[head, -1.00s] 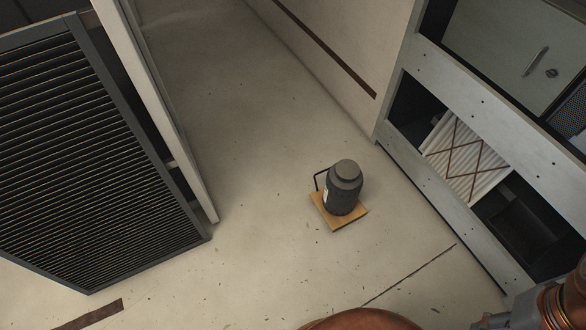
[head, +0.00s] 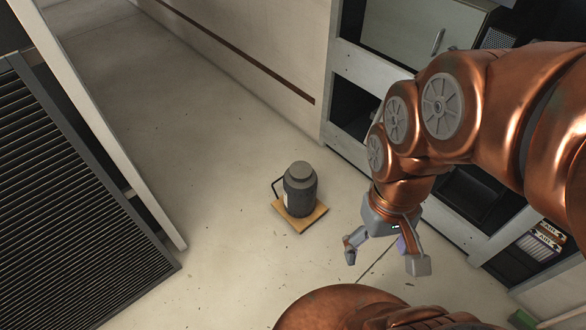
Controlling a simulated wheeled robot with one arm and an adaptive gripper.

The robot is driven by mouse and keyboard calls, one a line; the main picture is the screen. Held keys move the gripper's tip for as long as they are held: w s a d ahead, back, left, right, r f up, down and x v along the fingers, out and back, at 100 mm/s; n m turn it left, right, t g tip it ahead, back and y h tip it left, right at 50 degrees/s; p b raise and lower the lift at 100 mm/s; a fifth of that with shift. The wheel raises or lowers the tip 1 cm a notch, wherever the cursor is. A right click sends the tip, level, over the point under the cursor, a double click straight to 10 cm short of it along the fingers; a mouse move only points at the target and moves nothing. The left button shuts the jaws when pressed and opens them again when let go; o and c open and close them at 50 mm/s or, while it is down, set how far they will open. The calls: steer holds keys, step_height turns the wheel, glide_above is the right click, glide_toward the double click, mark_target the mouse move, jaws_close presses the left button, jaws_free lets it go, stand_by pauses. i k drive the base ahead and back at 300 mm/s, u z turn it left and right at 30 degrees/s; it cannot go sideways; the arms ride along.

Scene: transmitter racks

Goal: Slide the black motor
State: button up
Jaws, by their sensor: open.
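The black motor (head: 299,192) stands upright in the head view, a dark grey cylinder with a narrower cap, a pale label and a thin black bar handle on its left side. It rests on a flat square tan board (head: 306,220) on the floor. My gripper (head: 386,263) hangs from the copper arm to the right of and nearer than the motor. Its two fingers are spread apart with nothing between them, and it does not touch the motor or the board.
A louvred dark panel (head: 60,200) with a pale post stands at left. A grey rack (head: 350,147) with open bays runs along the right, behind my arm. Books or boxes (head: 540,240) sit low at right. The floor around the motor is clear.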

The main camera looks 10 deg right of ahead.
mark_target(299, 205)
steer(key=u, duration=0.65)
steer(key=i, duration=1.35)
